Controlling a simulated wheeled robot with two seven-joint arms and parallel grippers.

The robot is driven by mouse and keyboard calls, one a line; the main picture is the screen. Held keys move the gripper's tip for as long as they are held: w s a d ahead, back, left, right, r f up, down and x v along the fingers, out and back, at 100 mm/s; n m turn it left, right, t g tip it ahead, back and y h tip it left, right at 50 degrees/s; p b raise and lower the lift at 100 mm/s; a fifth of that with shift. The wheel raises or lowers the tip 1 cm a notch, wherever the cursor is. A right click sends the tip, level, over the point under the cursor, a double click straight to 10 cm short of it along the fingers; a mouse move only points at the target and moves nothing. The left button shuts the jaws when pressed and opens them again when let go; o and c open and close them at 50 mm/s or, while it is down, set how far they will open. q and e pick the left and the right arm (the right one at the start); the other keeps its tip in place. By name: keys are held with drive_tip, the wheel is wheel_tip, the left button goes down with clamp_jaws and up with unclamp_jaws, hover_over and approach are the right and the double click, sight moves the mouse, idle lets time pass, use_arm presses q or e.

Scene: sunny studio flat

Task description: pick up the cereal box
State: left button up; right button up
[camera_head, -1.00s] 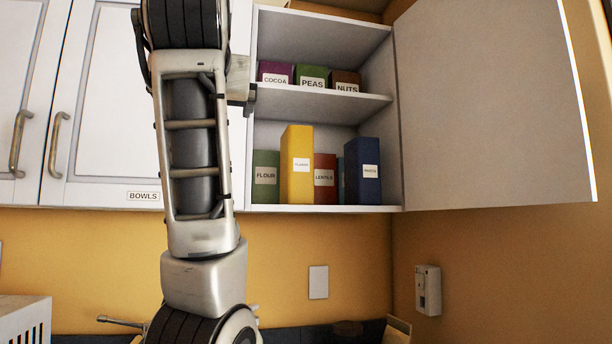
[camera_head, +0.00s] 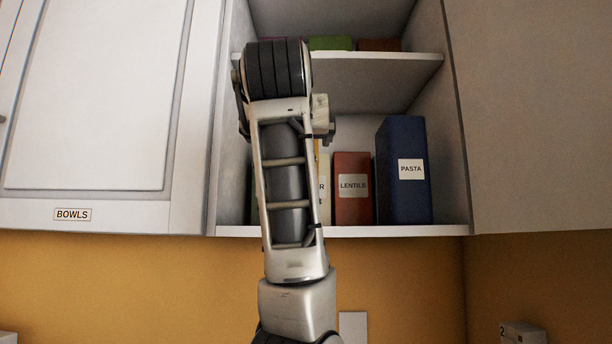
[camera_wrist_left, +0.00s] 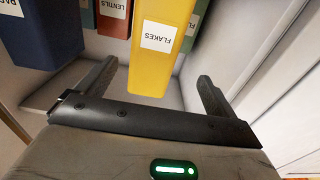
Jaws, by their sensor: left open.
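The cereal box is the yellow box labelled FLAKES (camera_wrist_left: 152,68), seen upside down in the left wrist view. My left gripper (camera_wrist_left: 157,76) is open, with one finger on either side of the box in the picture. Gaps show between the box and both fingers, and I cannot tell how deep the box sits between them. In the head view my left arm covers the gripper and nearly all of the box. My right gripper is not in view.
The boxes share a cabinet shelf (camera_head: 400,231). A red LENTILS box (camera_head: 352,205) and a blue PASTA box (camera_head: 405,150) stand to the right of my arm. An upper shelf (camera_head: 385,58) is above, and the open cabinet door (camera_head: 530,120) is at right.

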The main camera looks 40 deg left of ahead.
use_arm(q)
drive_tip(key=p+x, duration=0.4)
drive_tip(key=x, duration=0.8)
drive_tip(key=shift+w+d+f, duration=0.25)
drive_tip(key=shift+w+d, duration=0.05)
drive_tip(key=shift+w, duration=0.05)
drive_tip(key=c, duration=1.2)
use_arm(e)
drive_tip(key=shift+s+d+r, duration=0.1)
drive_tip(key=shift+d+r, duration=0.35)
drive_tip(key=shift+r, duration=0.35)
